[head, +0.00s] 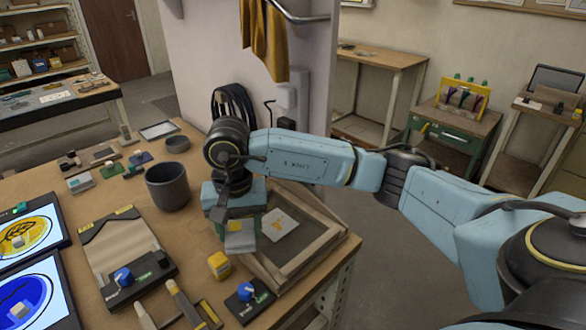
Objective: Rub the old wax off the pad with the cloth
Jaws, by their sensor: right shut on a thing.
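My right gripper (238,222) points down at the right part of the workbench, beside the wooden frame (325,240). It is shut on a small grey and green thing (240,242), mostly hidden by the jaws; I cannot tell whether this is the cloth. A flat beige board (118,250) with a dark strip and blue knob lies left of it and may be the pad; no wax can be made out on it. A mustard cloth (262,45) hangs from a rail. My left gripper is out of view.
A dark grey pot (168,187) stands left of the gripper. A yellow block (219,265) and a blue-knobbed box (248,297) are in front. The bench's right edge is just beyond the frame.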

